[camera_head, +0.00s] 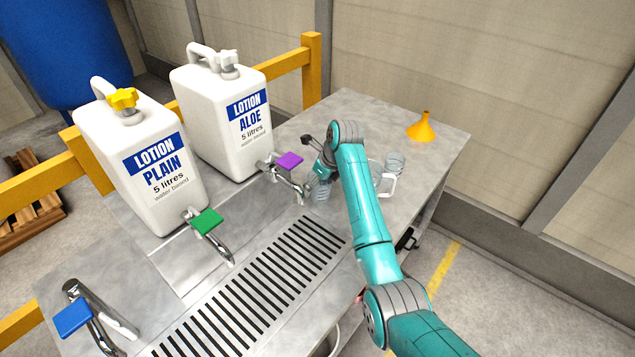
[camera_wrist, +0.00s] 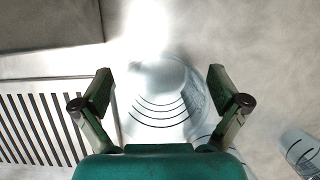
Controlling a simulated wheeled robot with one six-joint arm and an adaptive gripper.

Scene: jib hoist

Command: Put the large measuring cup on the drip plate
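A clear measuring cup with dark scale lines (camera_wrist: 160,112) stands on the metal table between the fingers of my gripper (camera_wrist: 161,88). The gripper is open, with a finger on each side of the cup; I see no clear contact. In the head view this cup (camera_head: 321,191) shows under my gripper (camera_head: 314,172), partly hidden by my arm. Another clear cup (camera_head: 394,164) with a handle stands farther right, partly behind my arm. I cannot tell for certain which cup is the large one. The slotted drip plate (camera_head: 262,287) is bare; its end also shows in the wrist view (camera_wrist: 45,125).
Two white lotion jugs, Plain (camera_head: 157,170) and Aloe (camera_head: 222,118), stand at the back. Taps with green (camera_head: 207,222), purple (camera_head: 289,161) and blue (camera_head: 73,318) handles reach over the front. A yellow funnel (camera_head: 421,129) stands at the far right.

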